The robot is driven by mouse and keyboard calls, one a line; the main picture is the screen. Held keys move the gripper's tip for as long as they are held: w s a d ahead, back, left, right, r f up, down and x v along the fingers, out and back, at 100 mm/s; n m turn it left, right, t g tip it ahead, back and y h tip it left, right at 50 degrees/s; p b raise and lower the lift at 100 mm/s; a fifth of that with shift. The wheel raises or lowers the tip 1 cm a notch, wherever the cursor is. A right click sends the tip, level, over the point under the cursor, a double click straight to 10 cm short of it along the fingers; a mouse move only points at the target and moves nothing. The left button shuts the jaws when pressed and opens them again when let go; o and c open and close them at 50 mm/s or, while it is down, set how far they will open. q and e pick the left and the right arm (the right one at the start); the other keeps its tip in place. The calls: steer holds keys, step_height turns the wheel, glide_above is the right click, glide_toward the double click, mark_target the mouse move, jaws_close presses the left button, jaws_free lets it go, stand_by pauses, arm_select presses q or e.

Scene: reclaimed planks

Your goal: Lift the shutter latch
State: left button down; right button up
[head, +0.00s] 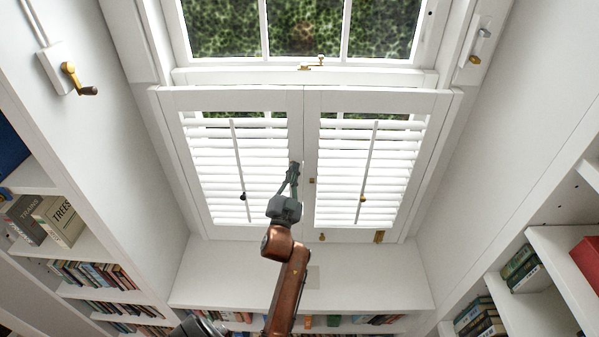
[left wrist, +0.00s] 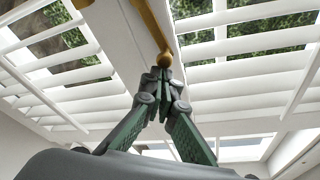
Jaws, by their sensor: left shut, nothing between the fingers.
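The shutters are two white louvred panels, left (head: 295,110) and right (head: 312,120), meeting at a centre seam; both look closed. In the left wrist view a brass latch bar (left wrist: 152,22) ends in a round knob (left wrist: 164,59) and lies along the white shutter frame. A small brass piece (head: 312,180) shows on the right panel's inner edge in the head view. My left gripper (head: 294,168) is shut and empty, its fingertips (left wrist: 163,80) at the knob, seemingly just below it; contact is unclear. In the head view the gripper covers this spot. My right gripper is out of view.
Tilt rods with a black knob (head: 242,197) and a brass knob (head: 362,198) hang on the louvres. A brass fitting (head: 379,237) sits low on the right panel. A crank (head: 80,80) is on the left wall. Bookshelves flank both sides.

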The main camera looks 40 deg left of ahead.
arm_select(q)
steer(key=shift+s+a, duration=0.1)
steer(key=shift+a, duration=0.05)
step_height(320, 180, up, 10)
steer(key=shift+r, duration=0.1)
stand_by(0.5)
